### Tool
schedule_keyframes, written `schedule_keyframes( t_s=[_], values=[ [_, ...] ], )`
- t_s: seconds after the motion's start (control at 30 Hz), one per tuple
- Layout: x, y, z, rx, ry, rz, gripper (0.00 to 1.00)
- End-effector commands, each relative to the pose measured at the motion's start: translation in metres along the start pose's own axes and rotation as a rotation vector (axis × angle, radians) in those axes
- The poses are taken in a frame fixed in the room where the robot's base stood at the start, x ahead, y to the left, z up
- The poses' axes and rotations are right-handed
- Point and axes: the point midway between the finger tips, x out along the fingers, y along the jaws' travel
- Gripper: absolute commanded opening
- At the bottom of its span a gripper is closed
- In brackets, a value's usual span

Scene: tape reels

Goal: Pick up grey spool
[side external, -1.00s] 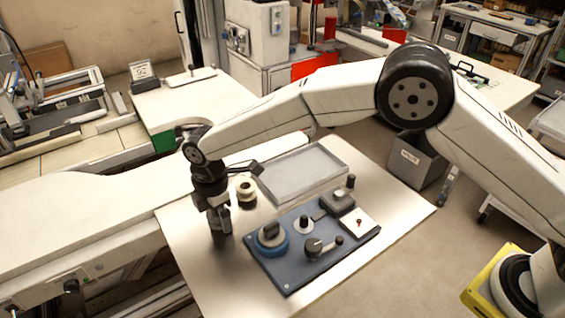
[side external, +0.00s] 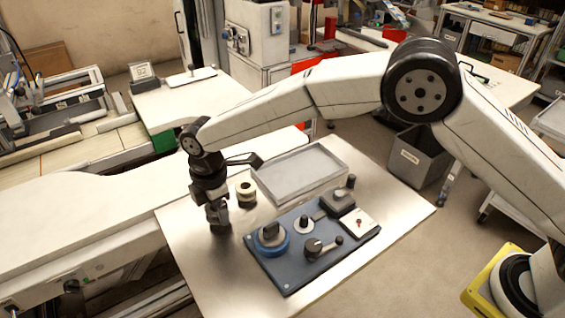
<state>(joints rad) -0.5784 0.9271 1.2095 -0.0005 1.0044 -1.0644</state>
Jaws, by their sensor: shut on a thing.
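My gripper (side external: 217,214) points down over the left part of the light work table. It is shut on a small dark grey thing (side external: 220,228), which appears to be the grey spool. The fingers hide much of it, and I cannot tell clearly whether it touches the table. A cream spool (side external: 246,198) with a dark centre stands just to the right of the gripper, apart from it.
A shallow grey tray (side external: 334,173) lies behind and to the right. A blue-grey panel (side external: 288,277) with several knobs and a blue ring sits in front right. The table's front left corner (side external: 196,268) is bare.

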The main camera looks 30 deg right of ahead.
Motion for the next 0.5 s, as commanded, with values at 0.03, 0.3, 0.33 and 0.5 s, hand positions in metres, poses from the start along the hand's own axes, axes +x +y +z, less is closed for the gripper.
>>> schedule_keyframes(
  t_s=[0.03, 0.3, 0.33, 0.5],
  values=[
    [-0.008, 0.000, 0.000, 0.000, 0.002, 0.002, 0.16],
    [-0.035, -0.016, 0.007, -0.001, 0.001, 0.001, 0.16],
    [-0.038, -0.019, 0.008, -0.001, 0.001, 0.000, 0.16],
    [-0.059, -0.035, 0.015, -0.001, 0.001, 0.002, 0.16]
  ],
)
